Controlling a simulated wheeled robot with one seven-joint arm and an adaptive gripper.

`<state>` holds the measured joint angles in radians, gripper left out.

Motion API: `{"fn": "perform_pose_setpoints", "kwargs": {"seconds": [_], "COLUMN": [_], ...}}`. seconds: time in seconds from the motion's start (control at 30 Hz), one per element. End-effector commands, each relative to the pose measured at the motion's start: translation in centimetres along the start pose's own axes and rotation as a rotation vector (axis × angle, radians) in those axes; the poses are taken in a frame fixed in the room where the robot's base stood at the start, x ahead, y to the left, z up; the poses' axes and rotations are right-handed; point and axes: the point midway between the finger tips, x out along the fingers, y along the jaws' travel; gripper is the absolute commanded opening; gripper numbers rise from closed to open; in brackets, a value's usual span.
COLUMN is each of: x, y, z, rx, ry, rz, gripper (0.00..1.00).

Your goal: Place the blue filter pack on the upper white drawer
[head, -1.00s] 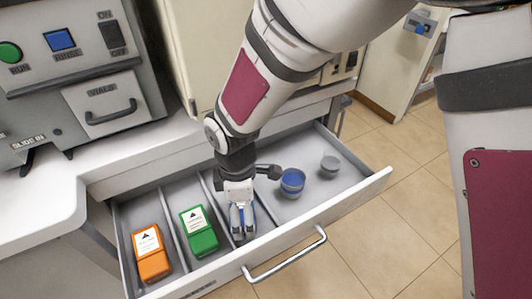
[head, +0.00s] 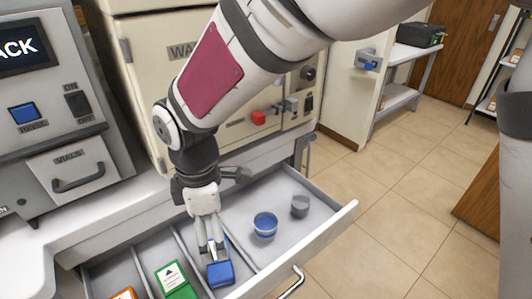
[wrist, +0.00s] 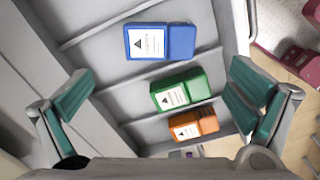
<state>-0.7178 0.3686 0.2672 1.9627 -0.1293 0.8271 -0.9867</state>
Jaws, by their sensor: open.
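The blue filter pack (head: 221,274) lies flat, white label up, in a compartment of the open white drawer (head: 328,222). In the wrist view the blue pack (wrist: 180,41) lies near the top of the picture, in its own lane beside the green pack. My gripper (head: 211,246) is just above the pack's label end in the head view and hides part of it. Its fingers stand wide apart in the wrist view (wrist: 162,78), with nothing between them, and the pack is beyond the fingertips.
A green pack (head: 176,281) and an orange pack (head: 123,293) lie in neighbouring compartments. Two small round containers, one blue (head: 265,225) and one grey (head: 300,206), stand in the drawer's right section. A grey machine (head: 62,120) and a cream cabinet (head: 150,85) stand behind.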

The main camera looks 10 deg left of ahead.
Motion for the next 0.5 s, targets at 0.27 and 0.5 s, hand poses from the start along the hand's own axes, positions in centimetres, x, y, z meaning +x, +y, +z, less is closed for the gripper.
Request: {"fn": "perform_pose_setpoints", "kwargs": {"seconds": [0.27, 0.5], "x": [-3.1, -9.5], "y": [-0.5, -5.7], "z": [4.6, 16.0], "rx": [0.173, 0.692], "ry": [-0.017, -0.043], "rz": [0.025, 0.077], "gripper": [1.0, 1.0]}}
